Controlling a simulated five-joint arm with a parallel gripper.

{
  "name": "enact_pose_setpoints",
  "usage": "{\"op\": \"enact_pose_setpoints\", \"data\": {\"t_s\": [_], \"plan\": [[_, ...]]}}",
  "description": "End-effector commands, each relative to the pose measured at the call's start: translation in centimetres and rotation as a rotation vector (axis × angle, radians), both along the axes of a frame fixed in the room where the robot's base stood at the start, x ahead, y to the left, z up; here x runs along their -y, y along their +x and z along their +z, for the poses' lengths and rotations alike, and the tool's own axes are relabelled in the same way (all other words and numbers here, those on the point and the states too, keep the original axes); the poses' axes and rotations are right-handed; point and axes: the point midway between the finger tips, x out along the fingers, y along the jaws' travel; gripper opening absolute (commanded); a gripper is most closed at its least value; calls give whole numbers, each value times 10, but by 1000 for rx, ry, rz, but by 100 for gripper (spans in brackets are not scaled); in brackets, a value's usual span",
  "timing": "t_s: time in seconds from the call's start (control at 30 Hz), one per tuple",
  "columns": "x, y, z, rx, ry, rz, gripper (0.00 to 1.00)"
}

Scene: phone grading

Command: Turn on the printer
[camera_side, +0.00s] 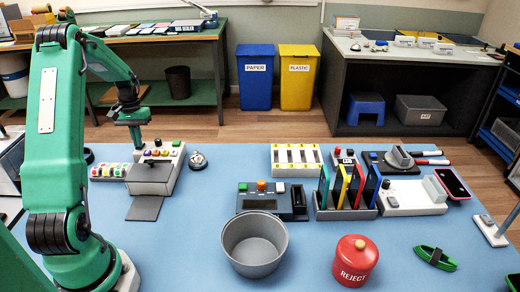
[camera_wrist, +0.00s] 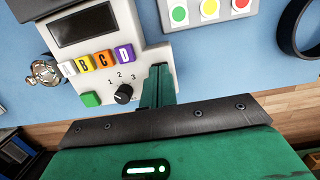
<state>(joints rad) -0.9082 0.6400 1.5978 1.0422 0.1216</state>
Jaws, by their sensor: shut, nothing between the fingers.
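The printer (camera_side: 150,176) is a light grey machine on the left of the blue mat, with a dark grey front and a flat grey tray before it. In the wrist view its panel (camera_wrist: 149,58) carries a dark screen (camera_wrist: 82,24), a row of lettered coloured buttons (camera_wrist: 104,59), a green button (camera_wrist: 90,99) and a black knob (camera_wrist: 123,94) marked 1, 2, 3. The screen shows no text. My gripper (camera_side: 136,143) is over the back part of the printer. In the wrist view its shut, empty fingers (camera_wrist: 159,72) are beside the knob, at the panel's right edge. Contact cannot be told.
A bell (camera_side: 198,161) stands right of the printer. A panel with coloured dots (camera_side: 108,171) lies to its left. A console (camera_side: 266,200), a grey pot (camera_side: 255,243), a phone rack (camera_side: 346,210) and a red REJECT can (camera_side: 355,261) stand farther right.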

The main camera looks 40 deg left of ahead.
Motion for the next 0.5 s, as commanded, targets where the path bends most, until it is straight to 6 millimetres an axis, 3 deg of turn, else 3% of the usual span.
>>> {"op": "enact_pose_setpoints", "data": {"t_s": [0.5], "plan": [[9,-9,-16,-5,-8,0,0]]}}
